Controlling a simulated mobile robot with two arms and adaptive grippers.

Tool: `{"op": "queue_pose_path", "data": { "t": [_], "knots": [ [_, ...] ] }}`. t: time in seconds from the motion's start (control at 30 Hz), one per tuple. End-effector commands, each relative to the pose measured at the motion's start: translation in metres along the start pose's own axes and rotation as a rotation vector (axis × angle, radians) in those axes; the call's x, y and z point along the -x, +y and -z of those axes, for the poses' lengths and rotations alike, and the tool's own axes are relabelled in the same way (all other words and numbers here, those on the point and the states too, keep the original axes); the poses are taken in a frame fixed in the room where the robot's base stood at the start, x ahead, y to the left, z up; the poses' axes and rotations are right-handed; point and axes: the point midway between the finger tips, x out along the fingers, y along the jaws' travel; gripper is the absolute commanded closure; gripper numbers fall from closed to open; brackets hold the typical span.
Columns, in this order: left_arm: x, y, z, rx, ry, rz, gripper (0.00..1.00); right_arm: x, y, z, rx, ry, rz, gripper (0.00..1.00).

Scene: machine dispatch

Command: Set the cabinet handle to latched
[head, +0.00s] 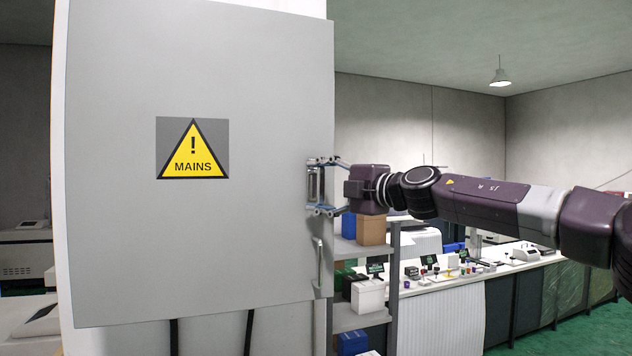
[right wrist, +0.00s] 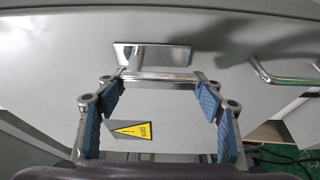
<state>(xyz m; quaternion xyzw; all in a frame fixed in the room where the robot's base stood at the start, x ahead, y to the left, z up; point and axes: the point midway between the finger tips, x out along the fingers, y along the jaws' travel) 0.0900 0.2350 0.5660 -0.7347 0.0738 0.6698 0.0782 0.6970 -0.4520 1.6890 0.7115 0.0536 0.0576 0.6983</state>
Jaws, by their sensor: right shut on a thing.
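The grey cabinet (head: 255,60) fills the left of the head view, with a yellow MAINS warning sign on its front. Its cabinet handle (head: 314,186) is at the right edge of the front and looks upright there. In the right wrist view the handle (right wrist: 160,77) is a metal bar on a small plate. My right gripper (head: 324,186) reaches it from the right and is shut on it, one finger above and one below. The blue finger pads of the gripper (right wrist: 160,92) show at the bar's two ends. My left gripper is out of view.
A fixed metal pull bar (head: 319,263) sits below the handle and also shows at the right of the wrist view (right wrist: 288,80). Shelves with boxes (head: 371,229) stand behind my gripper. A long bench (head: 460,278) with small items is farther back.

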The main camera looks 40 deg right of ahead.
Motion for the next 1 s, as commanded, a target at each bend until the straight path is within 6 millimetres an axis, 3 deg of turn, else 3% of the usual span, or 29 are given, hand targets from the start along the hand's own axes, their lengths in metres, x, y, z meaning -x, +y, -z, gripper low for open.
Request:
{"op": "queue_pose_path", "data": {
  "t": [0.57,0.6,0.77,1.0],
  "knots": [
    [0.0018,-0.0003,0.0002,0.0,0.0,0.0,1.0,0.0002,-0.0011,-0.0011,0.038,-0.001,0.015,0.82],
    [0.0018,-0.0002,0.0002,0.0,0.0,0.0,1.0,0.0002,-0.0011,-0.0011,0.038,-0.001,0.015,0.36],
    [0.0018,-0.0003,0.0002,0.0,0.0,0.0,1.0,0.0002,-0.0009,-0.001,0.036,-0.001,0.014,0.2],
    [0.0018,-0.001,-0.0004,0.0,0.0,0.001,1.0,0.0003,-0.0004,-0.0009,0.033,-0.001,0.013,0.2]
  ]
}}
